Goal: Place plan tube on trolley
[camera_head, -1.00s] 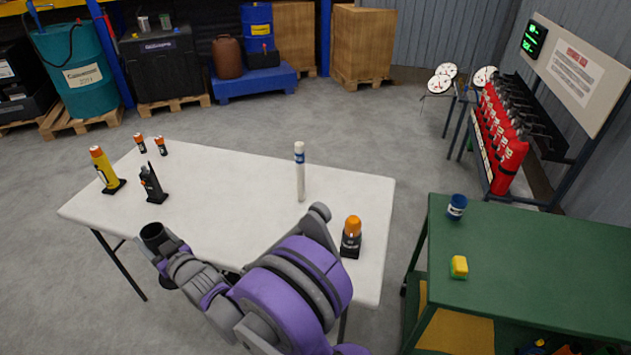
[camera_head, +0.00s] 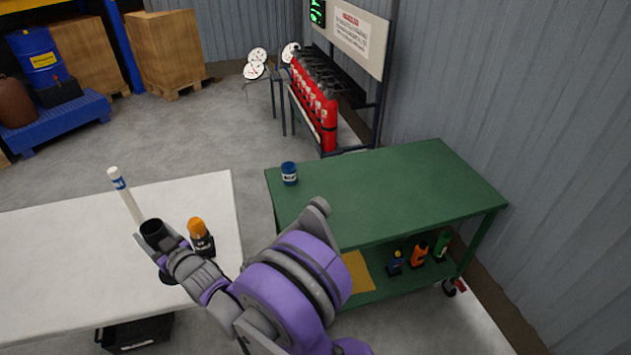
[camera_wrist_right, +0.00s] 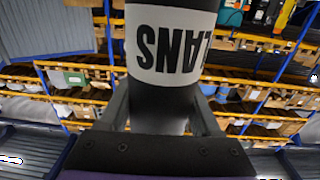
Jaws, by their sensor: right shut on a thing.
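My right gripper (camera_head: 168,250) is shut on the plan tube (camera_head: 152,230), a black cylinder whose dark round end points up in the head view. In the right wrist view the plan tube (camera_wrist_right: 170,45) shows a white label with upside-down letters "PLANS" and stands between the fingers. In the head view the gripper and tube are over the right end of the white table, left of the trolley. The trolley (camera_head: 400,185) has a green top and a lower shelf. A blue cup-like container (camera_head: 289,174) stands at its far left corner. My left gripper is out of view.
Several bottles (camera_head: 418,254) sit on the lower shelf.

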